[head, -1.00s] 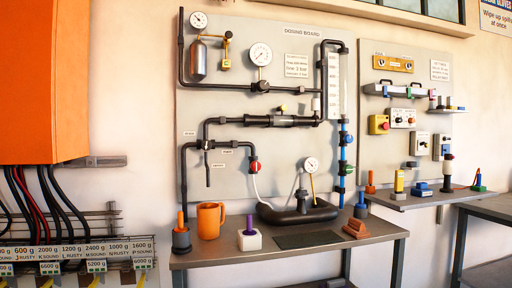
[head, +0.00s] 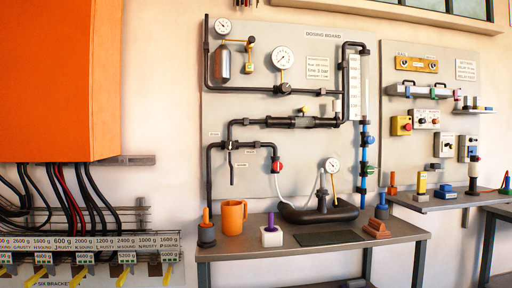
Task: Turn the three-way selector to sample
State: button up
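The likely three-way selector (head: 229,145) is a small dark fitting at the pipe junction on the left of the dosing board, in the head view. Small labels sit around it, one at its left, one at its right and one below, too small to read. One pipe runs right from it, and a short pipe end (head: 232,175) hangs below. Which way its handle points is too small to tell. My gripper is not in view.
A red-handled valve (head: 277,168) sits right of the junction. An orange cabinet (head: 55,80) with cables stands at left.

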aim_at(230, 145)
jog(key=z, duration=0.05)
jog(key=i, duration=0.95)
